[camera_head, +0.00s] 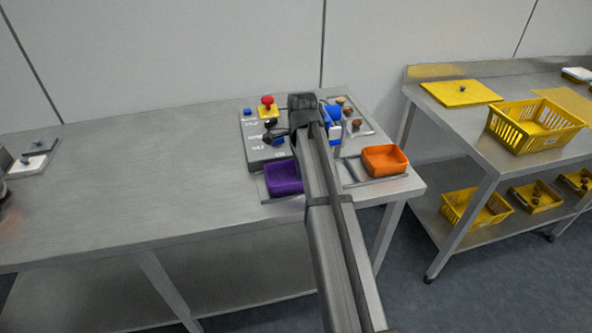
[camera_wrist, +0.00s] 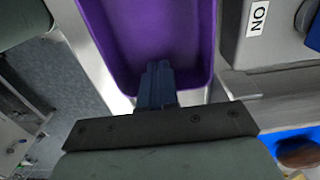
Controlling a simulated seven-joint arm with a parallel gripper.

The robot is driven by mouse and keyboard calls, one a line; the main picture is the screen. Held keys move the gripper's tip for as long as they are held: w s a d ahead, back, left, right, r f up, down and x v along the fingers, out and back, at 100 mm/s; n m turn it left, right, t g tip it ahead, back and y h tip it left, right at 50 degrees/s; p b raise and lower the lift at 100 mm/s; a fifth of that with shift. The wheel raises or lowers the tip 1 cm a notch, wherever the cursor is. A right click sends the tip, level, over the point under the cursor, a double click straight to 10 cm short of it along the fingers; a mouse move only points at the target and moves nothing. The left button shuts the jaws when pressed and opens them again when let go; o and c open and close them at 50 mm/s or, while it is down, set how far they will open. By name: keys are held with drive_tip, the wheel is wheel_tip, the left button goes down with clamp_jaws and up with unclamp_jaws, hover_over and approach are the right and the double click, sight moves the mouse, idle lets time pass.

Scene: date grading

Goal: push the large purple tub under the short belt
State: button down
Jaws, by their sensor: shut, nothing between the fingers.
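The large purple tub (camera_head: 283,178) sits on a metal plate at the table's front edge, just left of my arm in the head view. In the wrist view the purple tub (camera_wrist: 150,30) fills the top middle, its inside empty where it shows. My gripper (camera_wrist: 157,72) is shut and empty, its blue-grey fingertips overlapping the tub's rim. I cannot tell whether they touch it. In the head view my arm hides the fingertips and part of the tub's right side. I cannot make out the short belt clearly; a blue part (camera_head: 332,115) shows behind my arm.
A grey control box (camera_head: 262,148) with a red button (camera_head: 267,101) stands behind the tub. An orange tub (camera_head: 384,160) sits right of my arm. A tray (camera_head: 350,122) of dates lies behind it. The table (camera_head: 130,170) is clear to the left.

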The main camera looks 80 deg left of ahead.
approach(345, 174)
wheel_tip(345, 174, down, 5)
drive_tip(key=shift+a+f, duration=0.1)
drive_tip(key=s, duration=0.4)
drive_tip(key=shift+s, duration=0.15)
wheel_tip(345, 174, up, 10)
idle(0.4)
